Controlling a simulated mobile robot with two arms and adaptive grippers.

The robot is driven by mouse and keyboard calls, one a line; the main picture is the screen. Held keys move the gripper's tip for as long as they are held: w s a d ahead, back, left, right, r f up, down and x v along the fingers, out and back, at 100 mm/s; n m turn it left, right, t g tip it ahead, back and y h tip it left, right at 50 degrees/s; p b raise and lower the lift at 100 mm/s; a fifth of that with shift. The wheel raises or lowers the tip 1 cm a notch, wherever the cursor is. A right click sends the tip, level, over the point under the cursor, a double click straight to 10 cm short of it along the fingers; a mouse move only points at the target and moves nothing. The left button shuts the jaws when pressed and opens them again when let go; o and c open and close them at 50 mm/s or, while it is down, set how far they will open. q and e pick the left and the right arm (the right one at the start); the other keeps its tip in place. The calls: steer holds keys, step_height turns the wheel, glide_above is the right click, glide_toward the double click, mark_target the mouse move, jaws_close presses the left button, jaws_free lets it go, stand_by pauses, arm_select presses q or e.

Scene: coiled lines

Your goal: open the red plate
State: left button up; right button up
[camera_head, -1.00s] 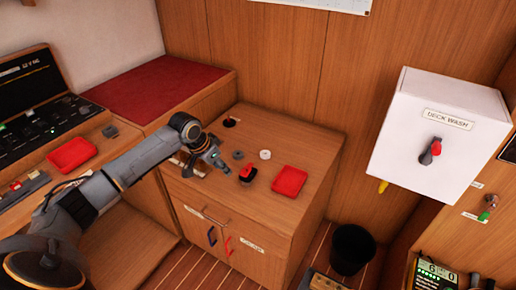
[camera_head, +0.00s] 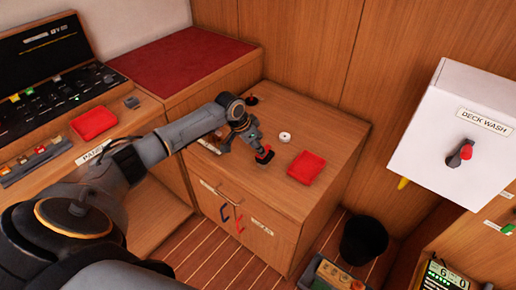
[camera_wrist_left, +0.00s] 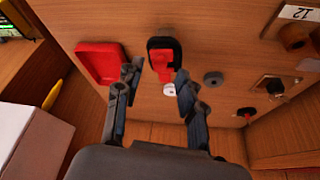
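A small red plate (camera_wrist_left: 163,67) sits in a black frame on the wooden cabinet top (camera_head: 316,122). In the head view this red piece (camera_head: 264,152) is small and partly hidden by my left gripper (camera_head: 257,145). In the left wrist view my left gripper (camera_wrist_left: 158,80) is open, with its fingers apart on either side of the red plate's lower part. I cannot tell whether a finger touches it. A larger flat red tray (camera_head: 306,167) lies to its right; it also shows in the left wrist view (camera_wrist_left: 101,62). My right gripper is in neither view.
A white ring (camera_head: 285,137) lies close behind the gripper. A grey round knob (camera_wrist_left: 213,79) and a red-and-black switch (camera_wrist_left: 246,112) are nearby. A white DECK WASH box (camera_head: 458,140) is on the right, above a black bin (camera_head: 363,240).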

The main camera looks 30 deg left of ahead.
arm_select(q)
steer(key=shift+x, duration=1)
steer(key=shift+r, duration=0.1)
steer(key=shift+c, duration=0.2)
jaws_close()
